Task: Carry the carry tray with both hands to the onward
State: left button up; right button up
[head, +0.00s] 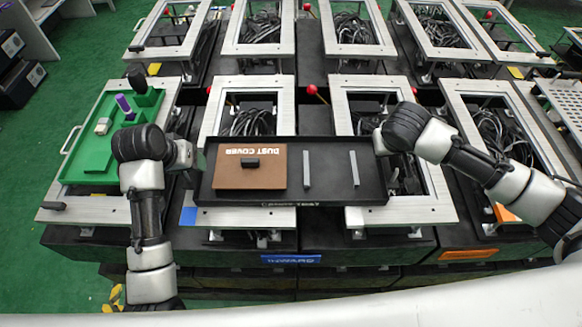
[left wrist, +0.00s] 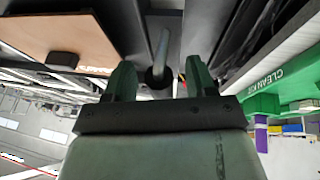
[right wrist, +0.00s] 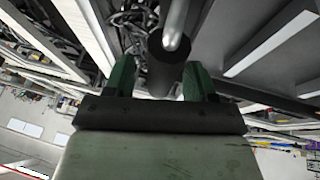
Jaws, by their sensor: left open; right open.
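The black carry tray (head: 330,193) is level over two of the metal frames in the middle of the head view. It holds a brown dust cover (head: 240,177) with a dark knob and two grey bars (head: 306,168). My left gripper (head: 192,155) is at its left end; in the left wrist view its open fingers (left wrist: 160,80) are on either side of a handle with a dark grip (left wrist: 158,74). My right gripper (head: 376,142) is at its right end; its open fingers (right wrist: 165,80) are on either side of a dark cylindrical grip (right wrist: 166,64). Contact cannot be told.
A green tray (head: 88,160) with a purple-handled item stands at the left. Several metal frames with cables inside line the bench, some with red-knobbed levers (head: 312,90). A perforated grey tray (head: 565,105) is at the right. Green floor is free at the far left.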

pick_arm(q)
grip_shut()
pick_arm(e)
grip_shut()
pick_arm(q)
jog(key=shift+r, duration=0.2)
pick_arm(e)
jog(key=shift+r, duration=0.15)
